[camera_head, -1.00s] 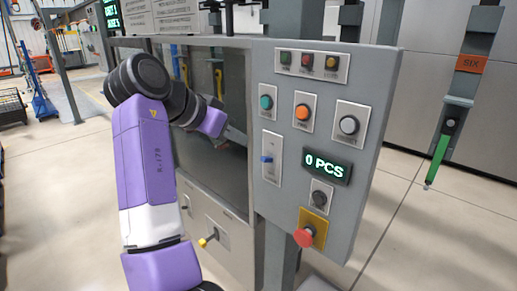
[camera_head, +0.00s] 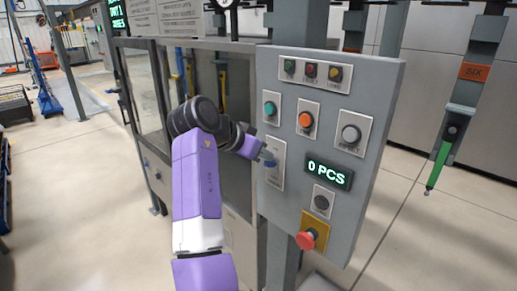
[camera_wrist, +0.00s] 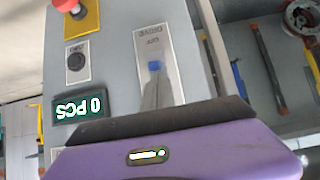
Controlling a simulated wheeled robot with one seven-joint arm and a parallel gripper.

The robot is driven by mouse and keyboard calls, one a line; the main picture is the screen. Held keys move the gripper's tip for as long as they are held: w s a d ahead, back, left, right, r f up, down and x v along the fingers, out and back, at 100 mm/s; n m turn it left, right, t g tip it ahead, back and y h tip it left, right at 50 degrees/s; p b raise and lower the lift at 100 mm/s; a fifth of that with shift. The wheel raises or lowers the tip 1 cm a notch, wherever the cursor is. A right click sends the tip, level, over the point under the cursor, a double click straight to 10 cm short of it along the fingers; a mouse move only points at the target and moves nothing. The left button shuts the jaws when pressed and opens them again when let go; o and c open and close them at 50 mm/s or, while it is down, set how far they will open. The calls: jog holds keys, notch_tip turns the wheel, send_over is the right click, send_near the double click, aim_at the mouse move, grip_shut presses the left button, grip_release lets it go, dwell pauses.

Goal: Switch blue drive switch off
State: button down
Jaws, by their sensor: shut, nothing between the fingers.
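The blue drive switch (camera_wrist: 155,66) is a small blue lever on a tall pale plate (camera_wrist: 152,38) on the grey control panel. In the wrist view the panel appears upside down. In the head view the plate (camera_head: 277,180) is at the panel's left side, below the teal button, and my arm's end partly covers it. My gripper (camera_head: 266,159) is in front of the plate, close to the lever. It is shut and holds nothing. In the wrist view its narrow grey fingers (camera_wrist: 157,84) point at the lever. I cannot tell whether they touch it.
The panel also bears an orange button (camera_head: 305,119), a white button (camera_head: 350,133), the "0 PCS" display (camera_head: 329,173), a black knob (camera_head: 321,202) and a red emergency button (camera_head: 306,240). A glazed cabinet stands left of the panel. A green hanging piece (camera_head: 438,163) is at the right.

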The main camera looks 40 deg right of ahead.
jog(key=shift+f, duration=0.1)
dwell(0.3)
jog(key=shift+f+h+b, duration=0.2)
jog(key=shift+h+b, duration=0.3)
jog(key=shift+b, duration=0.1)
jog(key=shift+a+h, duration=0.1)
jog(key=shift+h, duration=0.2)
jog(key=shift+b, duration=0.45)
jog(key=shift+a+f+h+b, duration=0.15)
jog(key=shift+h+b, duration=0.3)
jog(key=shift+h, duration=0.25)
